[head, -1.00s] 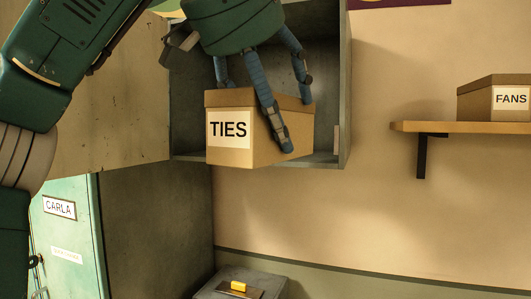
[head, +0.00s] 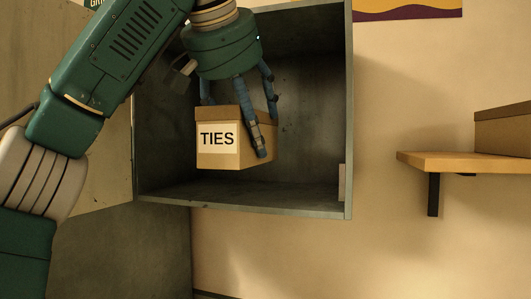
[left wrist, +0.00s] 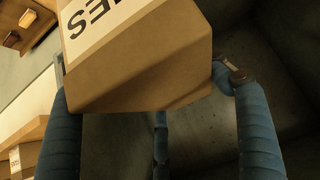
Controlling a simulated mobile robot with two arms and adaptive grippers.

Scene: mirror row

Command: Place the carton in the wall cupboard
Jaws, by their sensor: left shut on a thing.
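The carton (head: 217,140) is a brown cardboard box with a white label reading TIES. My left gripper (head: 252,115) is shut on it from above, with blue fingers around its sides. The wall cupboard (head: 344,105) is a dark grey open box on the wall. The carton shows within its opening, above the cupboard floor (head: 285,197), with a gap below; how deep it is inside I cannot tell. The left wrist view also shows the carton (left wrist: 140,60) between the blue fingers (left wrist: 160,130), its label partly cut off. My right gripper is not in view.
The cupboard door (head: 85,150) stands open at the left, partly behind my left arm. A wooden shelf (head: 450,160) on a dark bracket holds another brown box (head: 505,128) at the right. The right half of the cupboard is empty.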

